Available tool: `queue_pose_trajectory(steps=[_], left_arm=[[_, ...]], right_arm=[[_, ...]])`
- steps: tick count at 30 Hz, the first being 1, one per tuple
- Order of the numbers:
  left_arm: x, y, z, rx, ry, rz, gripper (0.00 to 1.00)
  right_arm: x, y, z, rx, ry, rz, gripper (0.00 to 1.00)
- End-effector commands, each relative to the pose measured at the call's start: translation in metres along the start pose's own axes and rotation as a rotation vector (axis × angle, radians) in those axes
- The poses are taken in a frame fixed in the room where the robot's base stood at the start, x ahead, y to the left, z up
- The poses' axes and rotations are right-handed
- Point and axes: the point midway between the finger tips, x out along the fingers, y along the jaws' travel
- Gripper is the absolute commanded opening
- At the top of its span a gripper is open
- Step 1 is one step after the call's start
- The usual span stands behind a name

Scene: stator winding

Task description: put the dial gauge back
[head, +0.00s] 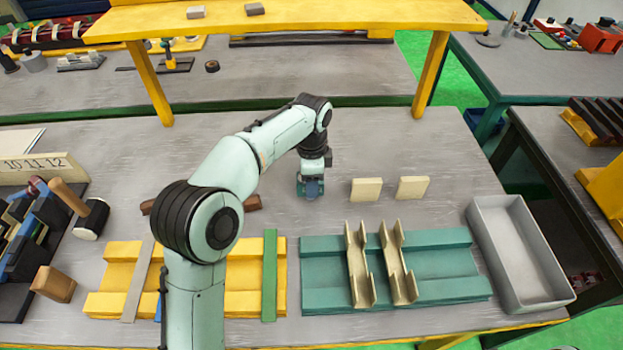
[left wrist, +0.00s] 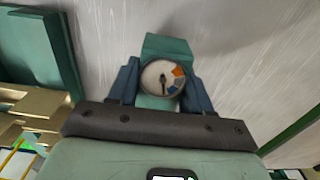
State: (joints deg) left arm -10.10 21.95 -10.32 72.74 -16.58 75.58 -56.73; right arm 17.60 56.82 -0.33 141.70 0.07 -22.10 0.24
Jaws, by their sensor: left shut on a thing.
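The dial gauge (left wrist: 160,78) has a round pale face with a dark needle and orange and blue marks, on a teal body. In the left wrist view it sits between the two blue fingers of my left gripper (left wrist: 160,85), which is shut on it. In the head view my left gripper (head: 311,188) points down at the middle of the grey table, left of two cream blocks. The gauge is mostly hidden there by the gripper, and I cannot tell whether it touches the table. My right gripper is in neither view.
Two cream blocks (head: 366,190) stand right of the gripper. A teal fixture (head: 440,262) with two brass-coloured channels (head: 358,265) and a yellow fixture (head: 110,275) lie in front. A grey tray (head: 515,250) is at right, a mallet (head: 92,218) at left. The table behind the gripper is clear.

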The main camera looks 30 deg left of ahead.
Motion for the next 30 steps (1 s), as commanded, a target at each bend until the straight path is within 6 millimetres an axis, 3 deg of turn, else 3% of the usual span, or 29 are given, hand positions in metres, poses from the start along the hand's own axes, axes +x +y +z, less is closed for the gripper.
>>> queue_pose_trajectory(steps=[12, 13, 15, 25, 30], left_arm=[[0.010, 0.000, 0.000, 0.000, 0.000, 0.000, 0.19], [0.011, 0.000, 0.000, 0.000, -0.001, 0.001, 0.56], [0.010, 0.000, 0.000, 0.000, -0.001, 0.001, 0.75], [0.008, 0.000, 0.000, 0.000, 0.000, 0.000, 0.75], [-0.014, -0.001, 0.000, 0.000, 0.001, -0.002, 0.75]], right_arm=[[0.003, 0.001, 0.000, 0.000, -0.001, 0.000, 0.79], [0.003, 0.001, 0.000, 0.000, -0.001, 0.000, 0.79], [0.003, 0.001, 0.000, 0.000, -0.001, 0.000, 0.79], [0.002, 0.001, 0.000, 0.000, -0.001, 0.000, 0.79], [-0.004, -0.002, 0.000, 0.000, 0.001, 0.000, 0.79]])
